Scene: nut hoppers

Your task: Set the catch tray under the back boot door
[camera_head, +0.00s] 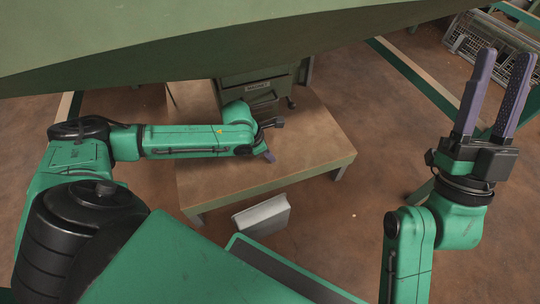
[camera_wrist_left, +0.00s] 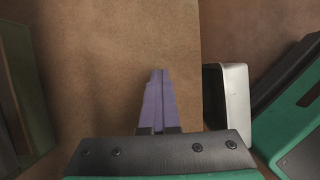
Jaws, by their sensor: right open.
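A pale grey tray (camera_head: 262,216), likely the catch tray, is at the near edge of the low brown platform, apparently below its top. It also shows in the left wrist view (camera_wrist_left: 236,95), just right of the platform edge. My left gripper (camera_head: 270,156) is over the platform, beyond the tray and apart from it. Its purple fingers (camera_wrist_left: 160,100) are together with nothing seen between them. A green boot housing (camera_head: 258,88) with a small label stands at the platform's far side. I cannot tell which door is the back one. My right gripper (camera_head: 498,92) is raised, open and empty.
The brown platform (camera_head: 320,150) has a bare top and green edges. A large green hopper (camera_head: 200,45) overhangs the top of the head view. A wire-mesh crate (camera_head: 505,40) is at the far right. Brown floor (camera_head: 340,225) lies clear right of the tray.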

